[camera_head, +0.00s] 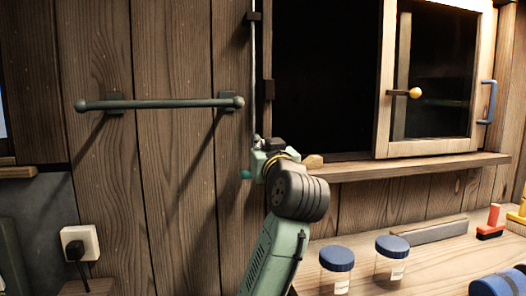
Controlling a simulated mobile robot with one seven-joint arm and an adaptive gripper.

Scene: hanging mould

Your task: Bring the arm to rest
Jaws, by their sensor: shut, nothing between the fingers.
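My arm rises from the bottom middle of the head view, with a green link and a dark ribbed joint. My gripper (258,158) is at its far end, small and partly hidden by my own wrist. It is shut with nothing between its fingers. It appears close in the picture to the lower end of a thin vertical rod (254,70) on the wooden wall; I cannot tell whether they touch.
A horizontal bar (160,103) is mounted on the wall at left. At right are a sill (410,166) and a framed glass pane (435,75) beside a dark opening. Blue-lidded jars (337,270) stand on the bench (425,268). A socket (80,243) is at lower left.

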